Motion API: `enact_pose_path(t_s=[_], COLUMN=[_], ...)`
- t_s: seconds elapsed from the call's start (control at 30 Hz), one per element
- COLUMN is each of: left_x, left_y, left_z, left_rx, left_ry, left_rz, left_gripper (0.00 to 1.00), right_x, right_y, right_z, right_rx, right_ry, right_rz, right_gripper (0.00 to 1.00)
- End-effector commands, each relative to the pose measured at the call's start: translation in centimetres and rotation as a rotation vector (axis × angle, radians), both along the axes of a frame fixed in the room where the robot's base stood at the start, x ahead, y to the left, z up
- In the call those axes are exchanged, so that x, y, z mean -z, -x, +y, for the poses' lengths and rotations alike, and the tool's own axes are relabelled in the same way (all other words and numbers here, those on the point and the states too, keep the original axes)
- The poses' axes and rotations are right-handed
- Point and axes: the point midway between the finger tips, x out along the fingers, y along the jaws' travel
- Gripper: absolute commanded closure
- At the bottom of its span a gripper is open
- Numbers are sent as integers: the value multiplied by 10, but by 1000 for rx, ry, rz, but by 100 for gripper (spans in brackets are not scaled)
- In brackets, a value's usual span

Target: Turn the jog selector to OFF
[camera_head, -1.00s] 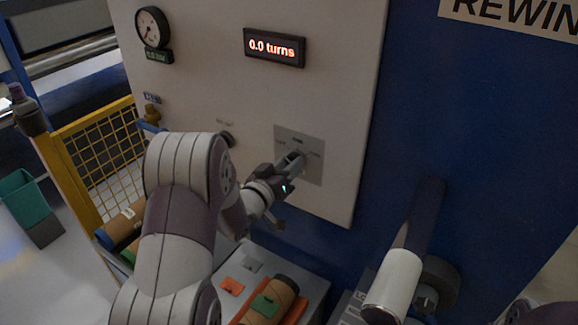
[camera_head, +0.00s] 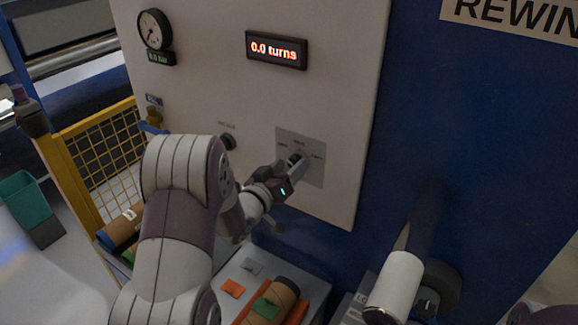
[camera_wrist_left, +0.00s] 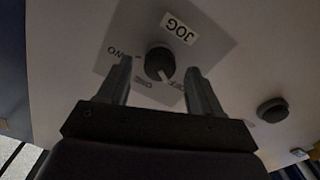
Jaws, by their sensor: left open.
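The jog selector (camera_wrist_left: 159,63) is a round dark knob with a pale pointer line on a grey plate (camera_wrist_left: 115,45) marked JOG. In the left wrist view the pointer slants to the lower right, and the small position labels are hard to read. In the head view the grey plate (camera_head: 314,172) is on the white panel, and the knob is partly hidden by my gripper. My left gripper (camera_wrist_left: 163,82) is open, with one finger on each side of the knob; I cannot tell whether they touch it. It also shows in the head view (camera_head: 292,165). My right gripper is not identifiable.
A black button (camera_head: 228,142) sits left of the plate, and a display (camera_head: 276,49) reading 0.0 turns is above. A gauge (camera_head: 154,30) is at upper left. A white roller (camera_head: 395,285) projects at lower right. A cardboard core (camera_head: 270,300) lies below.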

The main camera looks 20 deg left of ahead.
Motion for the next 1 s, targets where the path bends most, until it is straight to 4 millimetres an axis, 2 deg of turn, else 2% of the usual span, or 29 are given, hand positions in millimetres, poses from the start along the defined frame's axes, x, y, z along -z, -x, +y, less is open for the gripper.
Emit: enact_pose_path(t_s=[0.3, 0.5, 0.63, 1.0], left_x=[-1, -1, -1, -1], left_y=[80, 114, 120, 120], left_z=[13, 17, 17, 17], left_rx=[-6, -3, -2, -1], left_ry=[1, -1, 1, 1], left_rz=[-1, -3, -5, -4], left_gripper=[35, 35, 35, 35], right_x=[-1, -3, -3, -3], right_y=[0, 0, 0, 0], right_z=[0, 0, 0, 0], right_rx=[0, 0, 0, 0], right_ry=[0, 0, 0, 0], right_rz=[0, 0, 0, 0], right_gripper=[57, 57, 57, 57])
